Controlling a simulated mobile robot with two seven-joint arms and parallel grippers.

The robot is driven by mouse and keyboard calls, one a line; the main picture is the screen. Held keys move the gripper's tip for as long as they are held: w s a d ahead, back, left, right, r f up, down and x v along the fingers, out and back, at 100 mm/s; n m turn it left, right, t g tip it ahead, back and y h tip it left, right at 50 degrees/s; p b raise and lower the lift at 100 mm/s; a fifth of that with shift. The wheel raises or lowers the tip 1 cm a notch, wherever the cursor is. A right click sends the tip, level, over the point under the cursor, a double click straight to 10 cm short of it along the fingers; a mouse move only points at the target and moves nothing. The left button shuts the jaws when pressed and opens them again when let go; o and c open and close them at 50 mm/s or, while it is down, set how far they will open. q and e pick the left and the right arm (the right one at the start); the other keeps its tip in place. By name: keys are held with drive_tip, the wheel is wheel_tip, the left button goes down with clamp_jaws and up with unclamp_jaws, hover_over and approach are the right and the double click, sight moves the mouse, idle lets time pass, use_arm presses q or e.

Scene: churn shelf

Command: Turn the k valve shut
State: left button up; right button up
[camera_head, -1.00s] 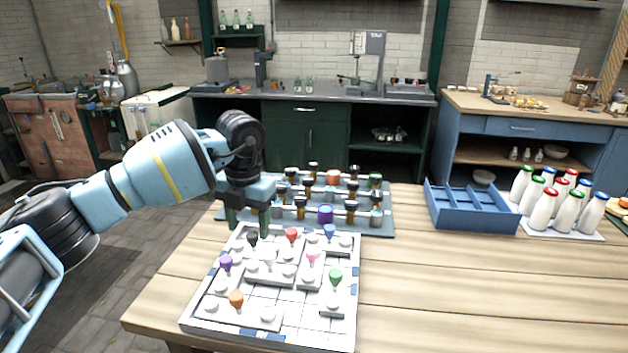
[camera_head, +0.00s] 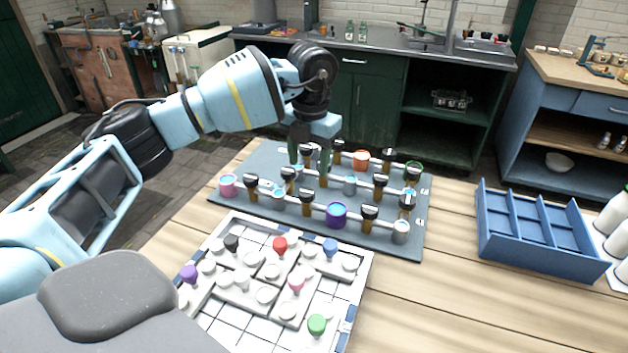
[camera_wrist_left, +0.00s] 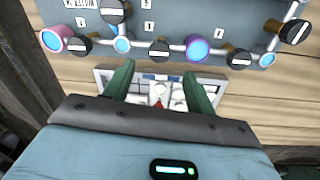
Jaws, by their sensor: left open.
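The grey valve board (camera_head: 235,200) lies on the table, with pipes, coloured round caps and several black-topped valves with white bars on brown stems. Its small labels are too small or blurred to read, so I cannot tell which valve is k. My left gripper (camera_head: 309,172) is open and points down over the left-middle part of the board, among the valves. In the left wrist view its two green fingers (camera_wrist_left: 158,75) are apart with no valve between them. Black valve knobs (camera_wrist_left: 158,48) show beyond the fingertips. My right gripper is not in view.
A white tray (camera_head: 210,333) with coloured knobs lies in front of the board. A blue divided crate (camera_head: 535,262) stands to the right, with white bottles (camera_head: 612,235) past it. The table between board and crate is clear.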

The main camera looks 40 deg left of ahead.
sight(307, 191)
use_arm(q)
drive_tip(key=shift+s+f, duration=0.15)
drive_tip(key=shift+s, duration=0.05)
drive_tip(key=shift+f, duration=0.35)
drive_tip(key=f, duration=0.5)
drive_tip(key=shift+a+f, duration=0.2)
drive_tip(key=shift+f, duration=0.2)
drive_tip(key=shift+w+f, duration=0.1)
drive_tip(key=shift+f, duration=0.4)
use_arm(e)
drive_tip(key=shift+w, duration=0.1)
use_arm(q)
drive_tip(key=c, duration=1)
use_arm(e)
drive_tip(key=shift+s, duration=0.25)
